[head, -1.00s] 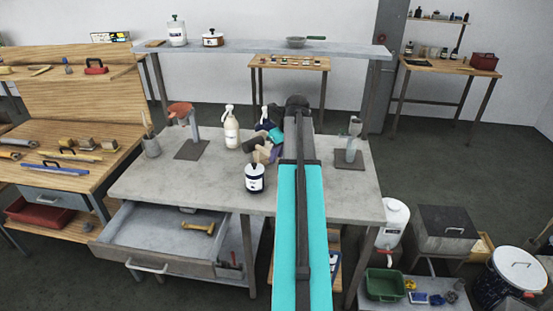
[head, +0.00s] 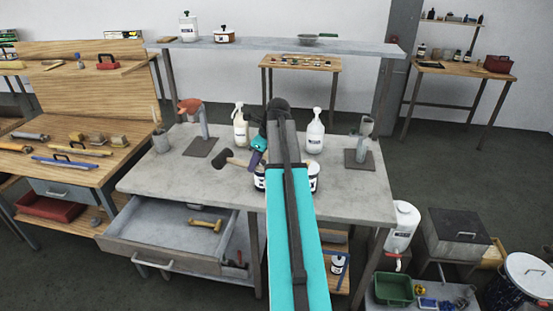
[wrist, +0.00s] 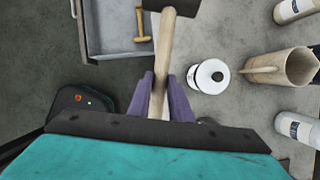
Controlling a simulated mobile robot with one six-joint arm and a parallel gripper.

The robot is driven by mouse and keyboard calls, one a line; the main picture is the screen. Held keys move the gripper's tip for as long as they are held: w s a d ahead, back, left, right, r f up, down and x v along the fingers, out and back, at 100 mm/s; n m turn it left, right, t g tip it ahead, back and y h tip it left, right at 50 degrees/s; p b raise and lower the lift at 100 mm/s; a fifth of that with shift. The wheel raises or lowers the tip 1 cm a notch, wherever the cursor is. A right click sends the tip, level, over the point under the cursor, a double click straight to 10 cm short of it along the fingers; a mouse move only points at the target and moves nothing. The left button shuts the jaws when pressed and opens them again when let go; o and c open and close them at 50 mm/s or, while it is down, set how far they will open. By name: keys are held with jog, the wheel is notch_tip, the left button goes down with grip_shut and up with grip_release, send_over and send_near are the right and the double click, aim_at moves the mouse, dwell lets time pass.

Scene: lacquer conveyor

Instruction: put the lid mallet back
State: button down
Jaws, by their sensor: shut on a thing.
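My gripper (head: 256,158) is shut on the handle of a mallet (head: 238,161), whose dark head points left above the grey worktable (head: 345,198). In the wrist view the purple fingers (wrist: 162,98) close on the pale wooden handle (wrist: 163,60), and the dark head is cut off at the top edge. An open grey drawer (head: 130,246) under the table's left side holds a smaller yellow-brown mallet (head: 205,224); both also show in the wrist view, the drawer (wrist: 92,35) beyond the held mallet's head.
White tins stand close behind my arm; one tin (wrist: 211,76) shows right of the fingers. A jug (wrist: 282,66), spray bottles (head: 241,128), a funnel stand (head: 196,140) and another stand (head: 360,140) are on the table. A shelf (head: 270,45) spans the back. The table's front left is fairly clear.

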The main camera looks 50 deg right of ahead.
jog(key=w+a+f+n+g+y+b, duration=0.1)
jog(key=w+a+f+n+b, duration=0.2)
jog(key=a, duration=0.5)
jog(key=w+a+f+n+g+y+b, duration=0.1)
jog(key=w+a+f+n, duration=0.1)
jog(key=a+n, duration=0.45)
jog(key=w+a+f+n+g+y+b, duration=0.1)
jog(key=w+a+f+n, duration=0.15)
jog(key=a, duration=0.65)
jog(key=a+f+n+g+b, duration=0.2)
jog(key=a+n, duration=0.3)
jog(key=a, duration=0.5)
jog(key=a+f+n+g+h+b, duration=0.1)
jog(key=a+n, duration=0.4)
jog(key=a, duration=0.5)
jog(key=shift+s+a+f+g+b, duration=0.3)
jog(key=shift+f+g+b, duration=0.3)
jog(key=shift+b, duration=0.5)
jog(key=shift+s+f, duration=0.15)
